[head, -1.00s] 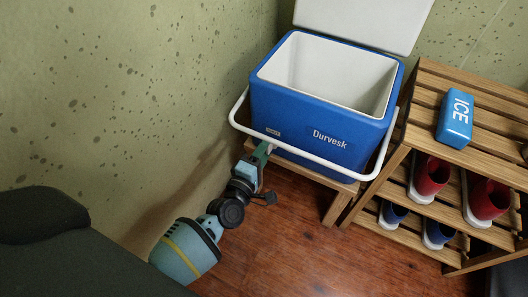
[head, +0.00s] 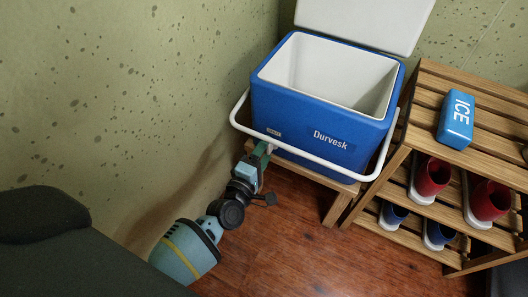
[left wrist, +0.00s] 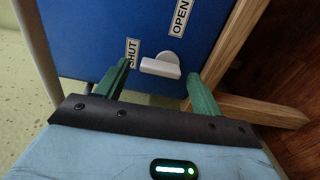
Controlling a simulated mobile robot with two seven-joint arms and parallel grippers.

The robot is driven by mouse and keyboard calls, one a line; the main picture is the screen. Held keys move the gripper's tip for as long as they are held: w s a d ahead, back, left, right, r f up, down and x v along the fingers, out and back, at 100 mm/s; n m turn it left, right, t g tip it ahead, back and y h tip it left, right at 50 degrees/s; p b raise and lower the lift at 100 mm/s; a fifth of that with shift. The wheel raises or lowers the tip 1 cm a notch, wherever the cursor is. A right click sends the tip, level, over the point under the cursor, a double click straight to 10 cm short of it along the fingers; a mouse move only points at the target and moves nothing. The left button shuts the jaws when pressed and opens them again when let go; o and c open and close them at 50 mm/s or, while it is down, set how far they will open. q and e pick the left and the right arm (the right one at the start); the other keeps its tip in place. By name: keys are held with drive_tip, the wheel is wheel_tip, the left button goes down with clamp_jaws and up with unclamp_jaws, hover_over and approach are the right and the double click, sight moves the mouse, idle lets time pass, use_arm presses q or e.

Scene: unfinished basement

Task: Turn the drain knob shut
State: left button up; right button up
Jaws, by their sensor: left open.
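The drain knob (left wrist: 160,67) is a small light-grey lever on the blue cooler wall in the left wrist view. It sits between a SHUT label (left wrist: 132,53) and an OPEN label (left wrist: 181,17); I cannot tell which it is set to. My left gripper (left wrist: 159,71) is open, its green fingers on either side of the knob, apart from it. In the head view my left gripper (head: 262,152) is at the lower left of the cooler (head: 310,122), where the knob is hidden. The right gripper is out of view.
The cooler stands on a low wooden stand (head: 337,204), its white lid (head: 365,18) open and white handle (head: 297,144) hanging in front. At right a slatted rack (head: 485,100) holds a blue ICE pack (head: 456,119) and several shoes. The spotted wall (head: 130,80) is close at left.

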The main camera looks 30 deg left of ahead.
use_arm(q)
drive_tip(key=s+p, duration=0.2)
drive_tip(key=s, duration=0.5)
drive_tip(key=shift+s+a, duration=0.15)
drive_tip(key=shift+s, duration=0.15)
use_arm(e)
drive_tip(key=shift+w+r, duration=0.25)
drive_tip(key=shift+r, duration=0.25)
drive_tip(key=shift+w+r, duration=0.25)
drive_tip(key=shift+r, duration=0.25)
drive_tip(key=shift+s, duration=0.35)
